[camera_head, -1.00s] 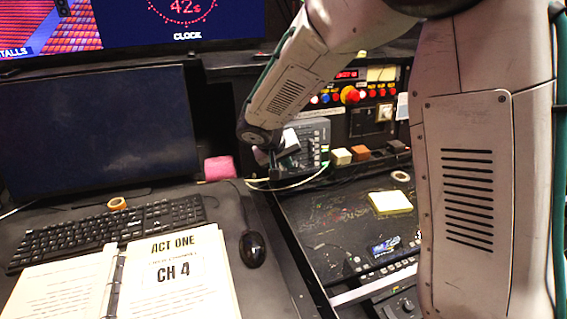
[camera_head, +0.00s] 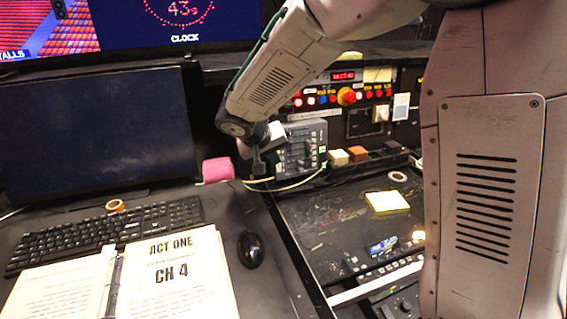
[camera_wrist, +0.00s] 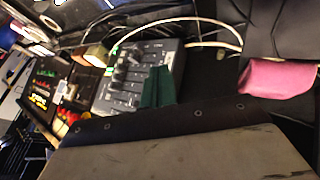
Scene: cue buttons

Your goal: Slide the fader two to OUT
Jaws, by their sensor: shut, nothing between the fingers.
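The grey fader panel (camera_head: 308,140) stands at the back, just right of my gripper, with several dark fader knobs in slots. It also shows in the wrist view (camera_wrist: 112,98), seen at a slant with its knobs at differing positions. The labels are too small to read, so I cannot tell which fader is two or where OUT is. My gripper (camera_head: 259,168) is shut and empty near the panel's left edge. In the wrist view its dark green fingers (camera_wrist: 158,88) overlap the near side of the panel and hide part of it. I cannot tell whether they touch it.
A pink block (camera_head: 217,169) is left of my gripper. Pale cables (camera_head: 290,184) loop in front of the panel. Yellow and orange blocks (camera_head: 357,153) stand to its right. A button panel with a red knob (camera_head: 347,96) rises behind. A mouse (camera_head: 250,249) lies nearer.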

